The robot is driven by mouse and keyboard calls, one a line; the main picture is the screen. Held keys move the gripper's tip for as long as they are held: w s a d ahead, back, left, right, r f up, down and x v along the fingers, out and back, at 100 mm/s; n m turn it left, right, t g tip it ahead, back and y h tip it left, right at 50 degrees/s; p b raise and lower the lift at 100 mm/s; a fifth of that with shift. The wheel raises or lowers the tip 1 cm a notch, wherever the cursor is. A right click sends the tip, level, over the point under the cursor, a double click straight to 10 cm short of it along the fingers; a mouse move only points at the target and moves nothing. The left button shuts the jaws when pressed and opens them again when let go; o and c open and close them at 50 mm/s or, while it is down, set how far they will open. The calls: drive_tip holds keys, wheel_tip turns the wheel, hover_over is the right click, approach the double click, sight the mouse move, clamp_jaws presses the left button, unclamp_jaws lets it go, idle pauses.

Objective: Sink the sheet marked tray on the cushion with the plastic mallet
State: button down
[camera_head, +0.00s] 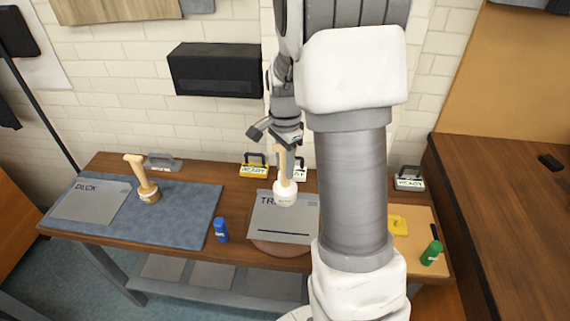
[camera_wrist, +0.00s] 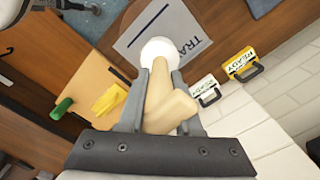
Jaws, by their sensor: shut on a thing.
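My gripper (camera_head: 286,150) is shut on the handle of the plastic mallet, which has a white head (camera_head: 285,193) and a pale wooden handle. The mallet hangs head down over the grey sheet marked tray (camera_head: 270,222); I cannot tell if the head touches it. The sheet lies flat on the round brown cushion (camera_head: 278,248), whose front edge shows below it. In the wrist view, my gripper (camera_wrist: 160,78) has the handle between its fingers, and the white head (camera_wrist: 157,52) covers part of the sheet (camera_wrist: 187,32). My arm hides the sheet's right side in the head view.
A wooden mallet (camera_head: 146,185) and a sheet marked deck (camera_head: 92,203) are on the blue mat (camera_head: 180,222) at left. A blue bottle (camera_head: 221,230) stands left of the cushion. A yellow cloth (camera_head: 398,225) and green bottle (camera_head: 431,253) are at right. Boxes, including a yellow one (camera_head: 253,170), line the back.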

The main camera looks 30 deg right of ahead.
sight(285, 189)
wheel_tip(285, 189, down, 9)
drive_tip(key=b, duration=0.6)
drive_tip(key=shift+r, duration=0.1)
wheel_tip(285, 189, up, 9)
drive_tip(key=p, duration=0.6)
drive_tip(key=shift+f+p, duration=0.2)
drive_tip(key=shift+p, duration=0.1)
drive_tip(key=shift+f, duration=0.1)
drive_tip(key=s+a+r+p, duration=0.1)
drive_tip(key=s+a+r, duration=0.1)
drive_tip(key=s, duration=0.6)
drive_tip(key=shift+s+a, duration=0.25)
drive_tip(key=shift+s, duration=0.1)
